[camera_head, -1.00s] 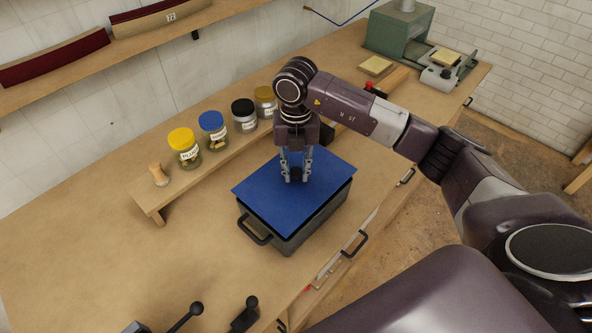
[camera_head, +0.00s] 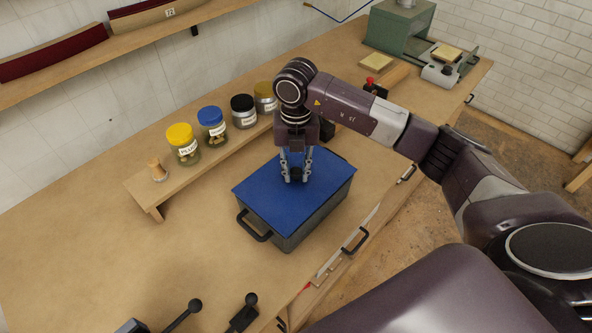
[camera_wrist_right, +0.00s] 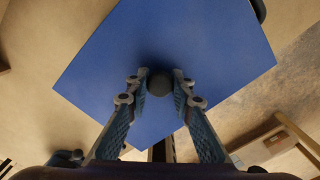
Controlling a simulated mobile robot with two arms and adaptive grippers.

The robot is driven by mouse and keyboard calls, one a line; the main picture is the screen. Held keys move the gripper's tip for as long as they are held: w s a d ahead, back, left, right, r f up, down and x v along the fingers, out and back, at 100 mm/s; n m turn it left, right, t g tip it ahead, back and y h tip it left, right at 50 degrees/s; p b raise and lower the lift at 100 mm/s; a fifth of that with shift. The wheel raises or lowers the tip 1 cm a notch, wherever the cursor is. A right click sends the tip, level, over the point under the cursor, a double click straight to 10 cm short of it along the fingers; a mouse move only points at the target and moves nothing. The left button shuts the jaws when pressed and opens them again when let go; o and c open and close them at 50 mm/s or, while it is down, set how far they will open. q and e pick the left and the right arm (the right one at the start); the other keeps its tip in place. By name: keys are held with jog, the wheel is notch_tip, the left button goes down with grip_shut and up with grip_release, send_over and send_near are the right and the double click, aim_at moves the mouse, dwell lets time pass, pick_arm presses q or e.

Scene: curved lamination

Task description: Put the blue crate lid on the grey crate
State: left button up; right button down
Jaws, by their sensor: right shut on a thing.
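The blue crate lid (camera_head: 265,195) is a flat blue panel with a dark round knob (camera_wrist_right: 159,84) at its middle. It lies over the top of the grey crate (camera_head: 308,215), roughly lined up with its rim. The crate has a black handle (camera_head: 254,226) at its near left end and stands on the workbench. My right gripper (camera_head: 296,176) points down at the lid's middle, its fingers shut on the knob. The lid (camera_wrist_right: 200,35) fills much of the right wrist view. Whether it rests fully on the rim all round is hard to tell. My left gripper is not in view.
Several lidded jars (camera_head: 184,146) and a small wooden peg (camera_head: 158,170) stand on a low wooden shelf (camera_head: 150,196) behind the crate. A green machine (camera_head: 397,35) stands at the far right. The bench (camera_head: 120,265) left of the crate is clear.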

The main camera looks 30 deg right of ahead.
jog(key=shift+f, duration=0.15)
jog(key=shift+f+b, duration=0.3)
jog(key=shift+b, duration=0.1)
jog(key=c, duration=1.6)
grip_release()
